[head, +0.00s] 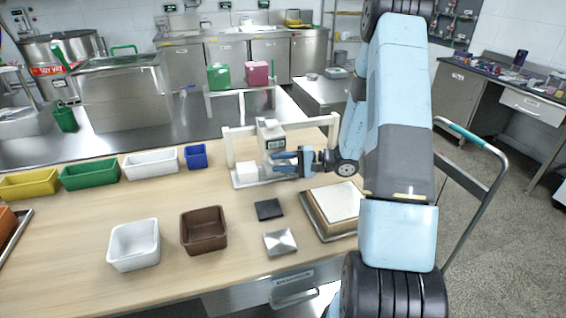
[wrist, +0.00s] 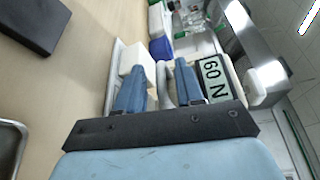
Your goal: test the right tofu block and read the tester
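The tester (head: 271,137) is a white frame with a cream head and a small display, standing on a pale base on the table. In the wrist view its display (wrist: 213,78) appears sideways and reads "60 N". A white tofu block (head: 247,172) sits at the left of the base, and it also shows in the wrist view (wrist: 133,60). A second block is not clear; my gripper hides the base's right part. My gripper (head: 283,163) is at the tester's front right, with its fingers apart. In the wrist view a grey tester part (wrist: 165,84) shows between them; contact cannot be told.
A black plate (head: 268,209), a metal plate (head: 280,242) and a white-topped board (head: 334,202) lie in front of the tester. A brown bin (head: 204,230) and a white bin (head: 134,245) stand front left. Coloured bins (head: 91,174) line the back left.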

